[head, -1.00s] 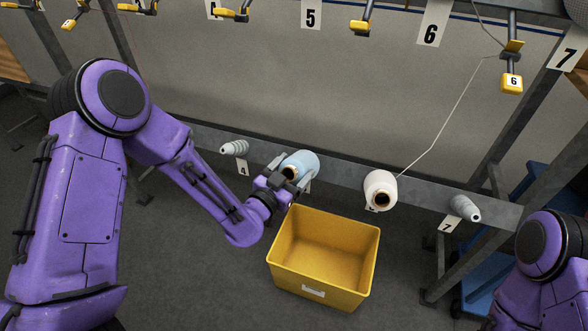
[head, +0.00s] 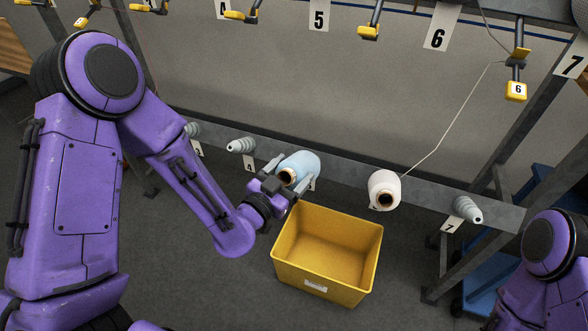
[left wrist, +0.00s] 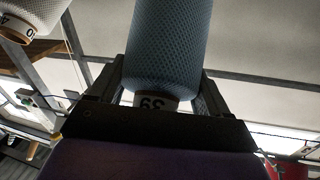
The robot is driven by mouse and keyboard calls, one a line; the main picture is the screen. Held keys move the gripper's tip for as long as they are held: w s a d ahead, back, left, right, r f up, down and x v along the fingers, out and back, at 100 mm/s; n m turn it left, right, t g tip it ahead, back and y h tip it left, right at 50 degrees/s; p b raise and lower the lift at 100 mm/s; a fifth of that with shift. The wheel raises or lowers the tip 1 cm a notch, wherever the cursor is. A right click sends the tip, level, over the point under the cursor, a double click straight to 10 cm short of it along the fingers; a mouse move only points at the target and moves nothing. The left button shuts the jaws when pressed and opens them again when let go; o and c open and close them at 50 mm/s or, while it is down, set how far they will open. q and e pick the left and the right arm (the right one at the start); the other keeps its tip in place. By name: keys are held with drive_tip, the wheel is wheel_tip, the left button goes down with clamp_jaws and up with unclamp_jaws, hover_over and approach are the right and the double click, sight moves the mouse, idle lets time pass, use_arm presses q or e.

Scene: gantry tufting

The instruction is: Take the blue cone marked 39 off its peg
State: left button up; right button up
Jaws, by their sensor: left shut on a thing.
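The light blue cone (head: 304,163) is at the rail, between the peg labelled 4 (head: 241,146) and a white cone (head: 384,185). My left gripper (head: 288,180) is shut on the blue cone near its brown-rimmed open end, which faces me. In the left wrist view the blue cone (left wrist: 170,45) stands between both fingers, and its end band (left wrist: 152,103) reads 39 upside down. The peg under the blue cone is hidden, so I cannot tell how much of it is still inside. My right gripper is out of view; only part of that arm shows at right.
A yellow bin (head: 328,255), empty, is below the blue cone and slightly right. The grey rail (head: 345,174) also bears an empty peg labelled 7 (head: 467,209). A thread runs up from the white cone to a yellow guide (head: 515,90) marked 6.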

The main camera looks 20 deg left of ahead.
sight(289, 171)
use_arm(q)
drive_tip(key=shift+s+a+r+p, duration=0.1)
drive_tip(key=shift+s+r+p, duration=0.25)
drive_tip(key=shift+s+r, duration=0.45)
drive_tip(key=shift+s+r+p, duration=0.35)
drive_tip(key=shift+s+r, duration=0.15)
drive_tip(key=shift+s, duration=0.5)
drive_tip(key=shift+s+r+p, duration=0.8)
drive_tip(key=shift+s+p, duration=0.3)
drive_tip(key=shift+p, duration=1.2)
